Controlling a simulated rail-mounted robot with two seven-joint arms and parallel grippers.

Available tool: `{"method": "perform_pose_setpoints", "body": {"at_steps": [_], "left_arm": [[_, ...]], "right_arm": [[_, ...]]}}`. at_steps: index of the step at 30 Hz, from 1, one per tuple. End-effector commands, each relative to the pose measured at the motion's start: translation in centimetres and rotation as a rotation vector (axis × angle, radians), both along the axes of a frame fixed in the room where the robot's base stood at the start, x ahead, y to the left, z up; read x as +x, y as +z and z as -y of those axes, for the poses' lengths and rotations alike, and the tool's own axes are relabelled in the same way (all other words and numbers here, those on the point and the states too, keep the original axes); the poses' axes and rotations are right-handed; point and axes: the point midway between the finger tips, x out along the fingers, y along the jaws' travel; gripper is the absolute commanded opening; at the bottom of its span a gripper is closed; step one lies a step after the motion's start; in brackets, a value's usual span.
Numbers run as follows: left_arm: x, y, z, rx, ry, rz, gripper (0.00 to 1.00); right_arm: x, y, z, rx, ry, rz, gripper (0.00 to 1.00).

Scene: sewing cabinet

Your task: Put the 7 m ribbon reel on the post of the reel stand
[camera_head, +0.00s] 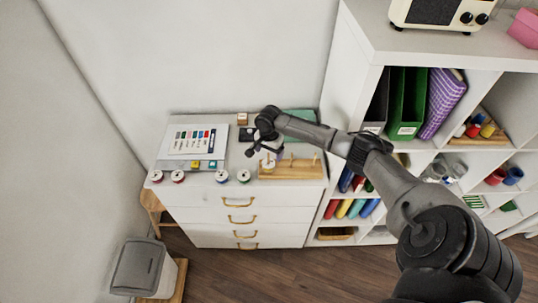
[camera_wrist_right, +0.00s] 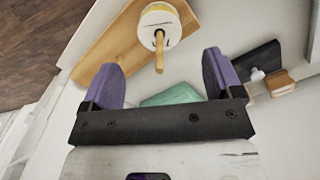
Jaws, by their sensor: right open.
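The wooden reel stand (camera_head: 292,174) is at the right front of the cabinet top, and its base (camera_wrist_right: 98,43) shows in the wrist view. Bare posts (camera_head: 315,158) rise from its middle and right. A white reel with a yellow band (camera_head: 268,167) is at its left end. In the wrist view, a wooden post (camera_wrist_right: 159,55) sticks out of this reel (camera_wrist_right: 158,14), which appears to sit around it. I cannot read its length. My right gripper (camera_head: 266,149) is open above that end. In the wrist view its purple fingers (camera_wrist_right: 158,66) are apart and hold nothing. My left gripper is out of view.
Several reels (camera_head: 222,176) stand along the cabinet's front edge. A board with coloured swatches (camera_head: 192,139) lies at the left. A green mat (camera_head: 300,115) and a dark block (camera_head: 246,134) lie behind. A tall shelf (camera_head: 350,65) closes off the right side.

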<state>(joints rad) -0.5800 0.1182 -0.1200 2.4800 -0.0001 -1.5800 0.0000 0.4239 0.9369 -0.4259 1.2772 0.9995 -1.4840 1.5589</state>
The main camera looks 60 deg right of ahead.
Motion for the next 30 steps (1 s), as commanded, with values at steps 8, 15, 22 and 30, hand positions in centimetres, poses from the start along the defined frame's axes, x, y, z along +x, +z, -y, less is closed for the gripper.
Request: {"method": "perform_pose_setpoints", "body": {"at_steps": [8, 15, 22, 30], "left_arm": [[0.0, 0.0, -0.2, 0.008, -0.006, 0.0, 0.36], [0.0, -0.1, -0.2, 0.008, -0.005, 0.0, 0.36], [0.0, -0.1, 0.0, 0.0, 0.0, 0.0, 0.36], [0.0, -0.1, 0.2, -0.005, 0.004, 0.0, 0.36]], "right_arm": [[0.1, 5.7, 0.0, -0.001, 0.001, 0.004, 0.85], [0.0, 9.4, 0.0, 0.0, 0.0, 0.002, 0.85], [0.0, 11.0, 0.0, 0.0, -0.001, 0.003, 0.85], [0.0, 11.3, 0.0, 0.0, 0.0, 0.001, 0.85]]}}
